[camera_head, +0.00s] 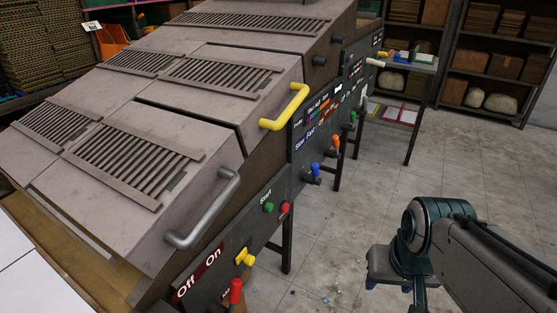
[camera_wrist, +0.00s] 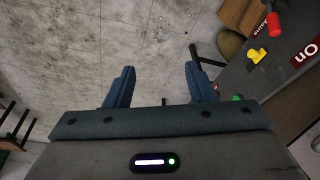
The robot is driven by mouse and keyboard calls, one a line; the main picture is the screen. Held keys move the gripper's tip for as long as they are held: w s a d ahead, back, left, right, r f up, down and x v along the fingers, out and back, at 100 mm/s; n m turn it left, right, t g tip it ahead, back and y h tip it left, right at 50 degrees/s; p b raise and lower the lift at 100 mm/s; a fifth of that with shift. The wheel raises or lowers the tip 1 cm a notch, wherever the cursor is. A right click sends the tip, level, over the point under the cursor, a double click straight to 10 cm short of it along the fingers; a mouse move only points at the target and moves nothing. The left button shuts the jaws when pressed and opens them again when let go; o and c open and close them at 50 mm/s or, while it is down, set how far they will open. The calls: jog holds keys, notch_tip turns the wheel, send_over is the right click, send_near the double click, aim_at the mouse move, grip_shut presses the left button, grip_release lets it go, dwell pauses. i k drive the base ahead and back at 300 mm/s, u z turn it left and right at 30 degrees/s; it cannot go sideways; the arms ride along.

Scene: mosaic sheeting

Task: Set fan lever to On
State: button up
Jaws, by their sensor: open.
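The machine's dark side panel (camera_head: 215,262) carries a red sign (camera_head: 197,272) reading Off and On. A yellow lever (camera_head: 244,257) sits just right of the sign, and a red lever (camera_head: 236,291) sits below it. I cannot read a fan label, so I cannot tell which lever is the fan's. In the wrist view, the yellow lever (camera_wrist: 257,56), red lever (camera_wrist: 273,22) and On sign (camera_wrist: 306,55) are at the upper right. My gripper (camera_wrist: 160,88) is open and empty, apart from the panel. It also shows at the lower right of the head view (camera_head: 393,283).
Green (camera_head: 268,207), red (camera_head: 285,208) and blue (camera_head: 315,168) controls line the panel farther along. Grey (camera_head: 205,215) and yellow (camera_head: 285,107) hood handles stick out above. Table legs stand below the panel. The tiled floor (camera_head: 345,245) between panel and gripper is mostly clear.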

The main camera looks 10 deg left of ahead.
aim_at(353, 120)
jog(key=u, duration=1)
jog(key=k, duration=0.45)
jog(key=u, duration=0.3)
jog(key=i, duration=0.5)
jog(key=z, duration=1.75)
jog(key=i, duration=2.65)
jog(key=u, duration=0.3)
